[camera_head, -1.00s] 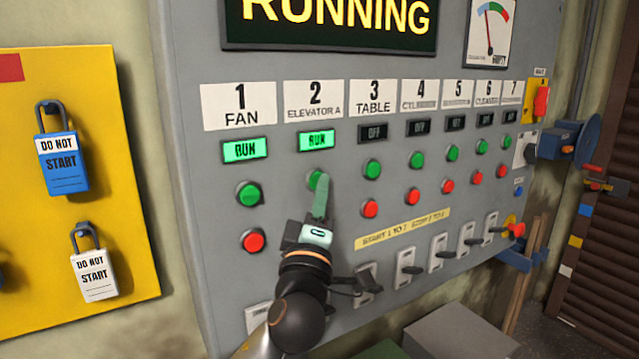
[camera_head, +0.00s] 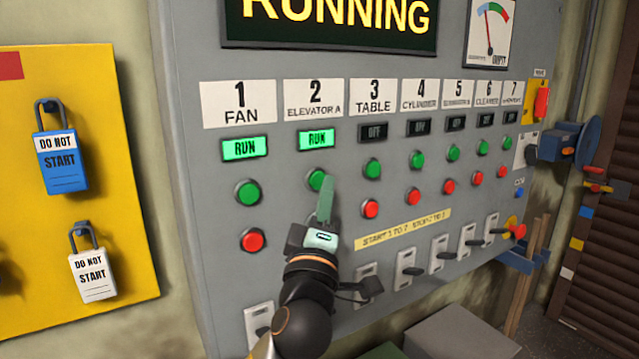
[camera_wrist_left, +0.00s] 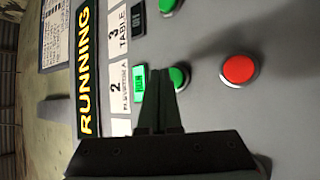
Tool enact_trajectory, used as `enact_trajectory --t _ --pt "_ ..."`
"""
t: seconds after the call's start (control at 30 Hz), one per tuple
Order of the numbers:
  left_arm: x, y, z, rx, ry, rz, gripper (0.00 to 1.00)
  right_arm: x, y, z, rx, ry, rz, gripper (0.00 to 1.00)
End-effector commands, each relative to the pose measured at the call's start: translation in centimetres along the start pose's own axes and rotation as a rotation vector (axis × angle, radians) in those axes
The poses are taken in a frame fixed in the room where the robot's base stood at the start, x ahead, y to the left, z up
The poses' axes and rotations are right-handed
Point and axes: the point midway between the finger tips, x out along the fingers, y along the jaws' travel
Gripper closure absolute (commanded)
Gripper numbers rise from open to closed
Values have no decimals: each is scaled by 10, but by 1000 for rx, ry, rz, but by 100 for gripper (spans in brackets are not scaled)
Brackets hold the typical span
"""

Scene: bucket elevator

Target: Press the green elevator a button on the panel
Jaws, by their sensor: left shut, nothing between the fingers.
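The green ELEVATOR A button (camera_head: 317,180) sits under the lit green RUN lamp (camera_head: 317,140) in column 2 of the grey panel (camera_head: 205,250). My left gripper (camera_head: 328,182) is shut and empty, its fingertips just right of the button and overlapping its edge in the head view. I cannot tell whether they touch it, but most of the button face shows. In the left wrist view the shut fingers (camera_wrist_left: 158,72) stand beside the green button (camera_wrist_left: 180,78). The column 2 red button shows in the left wrist view (camera_wrist_left: 238,69); my gripper hides it in the head view. My right gripper is not in view.
The FAN column has a green button (camera_head: 248,193) and a red button (camera_head: 253,240) on the left. The TABLE green button (camera_head: 372,168) is to the right. Several switches (camera_head: 410,270) stick out below. A yellow board (camera_head: 120,150) with padlocks hangs at left.

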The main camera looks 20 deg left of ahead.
Motion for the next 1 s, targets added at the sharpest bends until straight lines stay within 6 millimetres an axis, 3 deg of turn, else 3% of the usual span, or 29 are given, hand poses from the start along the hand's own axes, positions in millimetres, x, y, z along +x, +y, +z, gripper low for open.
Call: enact_trajectory --t 0.23,0.7,1.0 --pt "-2 1 2 -2 -2 1 100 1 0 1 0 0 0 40" --pt "-33 23 24 -4 -2 1 100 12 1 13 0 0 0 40" --pt "-35 26 26 0 -1 1 100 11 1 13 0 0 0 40"
